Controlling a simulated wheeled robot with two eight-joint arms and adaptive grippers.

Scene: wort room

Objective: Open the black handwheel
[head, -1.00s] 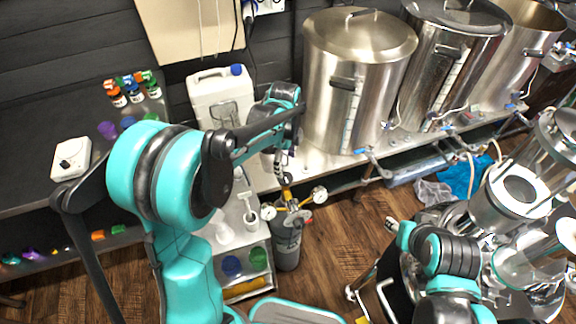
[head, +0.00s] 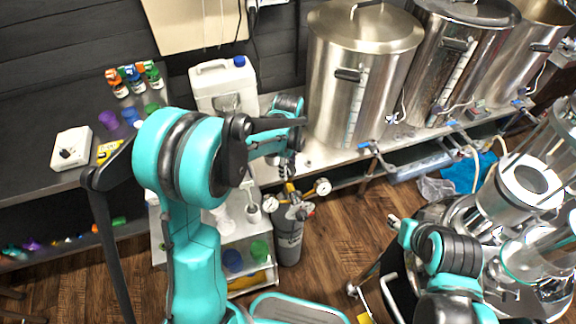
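A grey gas cylinder (head: 289,243) stands on the floor beside the small shelf cart. A brass regulator with two round gauges, a left one (head: 270,203) and a right one (head: 322,187), sits on its top. I cannot make out the black handwheel; the cylinder's top is partly covered by my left gripper. My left gripper (head: 287,174) points down right above the regulator, at or very near the valve. Its fingers are too small and dark to tell open from shut. My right arm is at the lower right; its gripper (head: 397,222) shows only as a small tip.
Steel kettles (head: 362,85) stand on the bench behind, with blue-handled taps along its front. A white canister (head: 222,88) stands left of them. The cart (head: 242,278) holds coloured lids left of the cylinder. A black box (head: 385,285) and glass vessels (head: 528,185) crowd the right.

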